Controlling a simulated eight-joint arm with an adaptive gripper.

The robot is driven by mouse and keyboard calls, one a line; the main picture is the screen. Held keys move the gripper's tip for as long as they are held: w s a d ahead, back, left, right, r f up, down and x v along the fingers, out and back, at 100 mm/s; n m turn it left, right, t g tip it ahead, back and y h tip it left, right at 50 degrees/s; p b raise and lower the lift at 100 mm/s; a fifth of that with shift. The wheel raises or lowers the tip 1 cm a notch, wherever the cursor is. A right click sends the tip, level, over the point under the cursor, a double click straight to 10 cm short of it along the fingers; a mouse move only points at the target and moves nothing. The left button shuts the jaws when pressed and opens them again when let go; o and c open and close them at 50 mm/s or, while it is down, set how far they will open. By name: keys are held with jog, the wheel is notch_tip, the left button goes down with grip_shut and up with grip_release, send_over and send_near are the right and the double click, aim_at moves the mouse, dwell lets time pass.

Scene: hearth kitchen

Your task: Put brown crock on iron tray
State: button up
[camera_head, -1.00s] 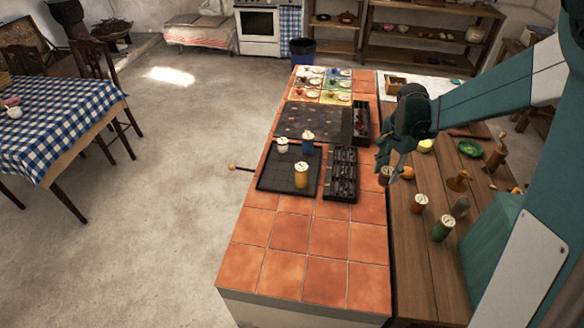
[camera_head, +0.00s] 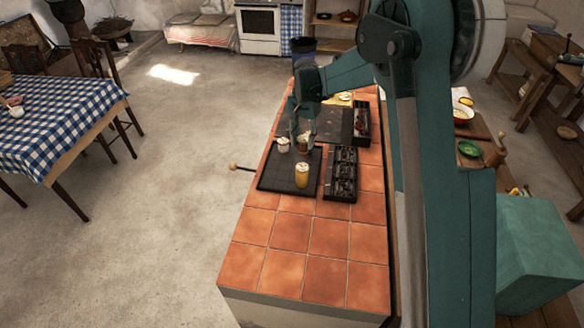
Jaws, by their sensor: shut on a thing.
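The iron tray (camera_head: 274,180) is a dark square tray with a side handle, lying on the orange tiled counter. A white crock (camera_head: 284,146) and a yellow crock (camera_head: 302,175) stand on it. My gripper (camera_head: 302,133) is over the tray's far right part, beside the white crock. It is shut on the brown crock (camera_head: 305,147), which shows small and dark below the fingers. I cannot tell whether the crock touches the tray. The blue crock is hidden behind the gripper and its load.
A black compartment rack (camera_head: 340,175) stands close to the tray's right side. A dark speckled slab (camera_head: 333,124) and a long black box (camera_head: 362,125) lie behind. The front tiles (camera_head: 300,240) are clear. My arm hides much of the wooden table at right.

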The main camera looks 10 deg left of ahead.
jog(key=n, duration=0.2)
send_over(279, 166)
jog(key=shift+w+f, duration=0.1)
jog(key=shift+f, duration=0.3)
notch_tip(279, 166, down, 6)
dwell(0.3)
jog(key=shift+f, duration=0.1)
jog(key=shift+f, duration=1.9)
jog(key=shift+f, duration=0.15)
jog(key=o, duration=1)
notch_tip(279, 166, up, 12)
jog(key=shift+r, duration=0.2)
